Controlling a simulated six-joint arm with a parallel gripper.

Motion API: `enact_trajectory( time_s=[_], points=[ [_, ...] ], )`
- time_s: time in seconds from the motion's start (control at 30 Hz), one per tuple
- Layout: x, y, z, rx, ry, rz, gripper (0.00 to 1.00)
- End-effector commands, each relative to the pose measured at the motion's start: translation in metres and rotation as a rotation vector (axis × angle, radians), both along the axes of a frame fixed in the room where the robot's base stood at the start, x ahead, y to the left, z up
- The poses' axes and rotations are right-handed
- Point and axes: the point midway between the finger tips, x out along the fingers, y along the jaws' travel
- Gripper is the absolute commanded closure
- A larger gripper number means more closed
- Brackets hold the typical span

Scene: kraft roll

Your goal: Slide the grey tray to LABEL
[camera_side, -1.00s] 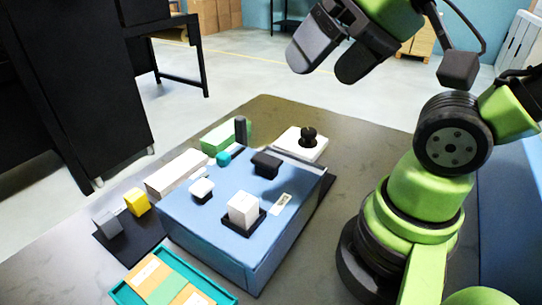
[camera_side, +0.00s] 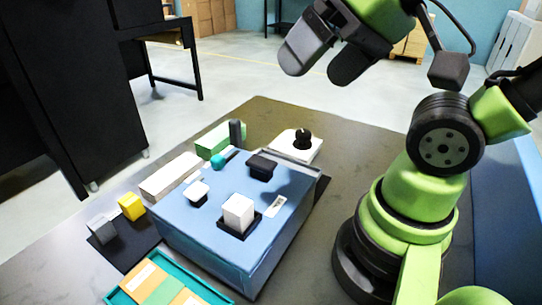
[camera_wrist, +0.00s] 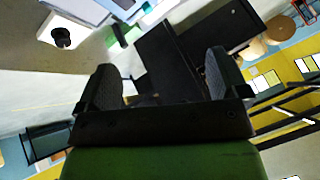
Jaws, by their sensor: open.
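A blue box (camera_side: 190,238) stands on the table. A small dark grey tray (camera_side: 228,232) lies on its top near the front, with a white block (camera_side: 238,212) standing on it. A pale patch (camera_side: 274,206) with dark marks lies just right of the tray; I cannot read any word on it. My gripper (camera_side: 326,60) is open and empty, high above and behind the box, well apart from the tray. In the wrist view my gripper (camera_wrist: 160,75) shows two spread fingers with nothing held between them. The tray cannot be made out in that view.
A white knob (camera_side: 197,190) and a black one (camera_side: 261,166) also stand on the box. Around it are a white block with a black knob (camera_side: 296,147), a green block (camera_side: 213,140), a yellow cube (camera_side: 131,206), a grey cube (camera_side: 102,230) and a teal-rimmed tray (camera_side: 112,296).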

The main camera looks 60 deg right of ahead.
Motion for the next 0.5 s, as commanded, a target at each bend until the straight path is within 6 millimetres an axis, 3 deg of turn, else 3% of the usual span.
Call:
enact_trajectory(
  time_s=[0.03,0.2,0.37,0.5],
  points=[
    [0.0,0.0,0.0,0.0,0.0,0.0,0.09],
    [0.01,-0.002,0.002,-0.015,0.009,0.007,0.47],
    [0.053,-0.014,0.005,-0.078,0.04,0.042,0.47],
    [0.104,-0.036,-0.005,-0.149,0.073,0.088,0.47]
  ],
)
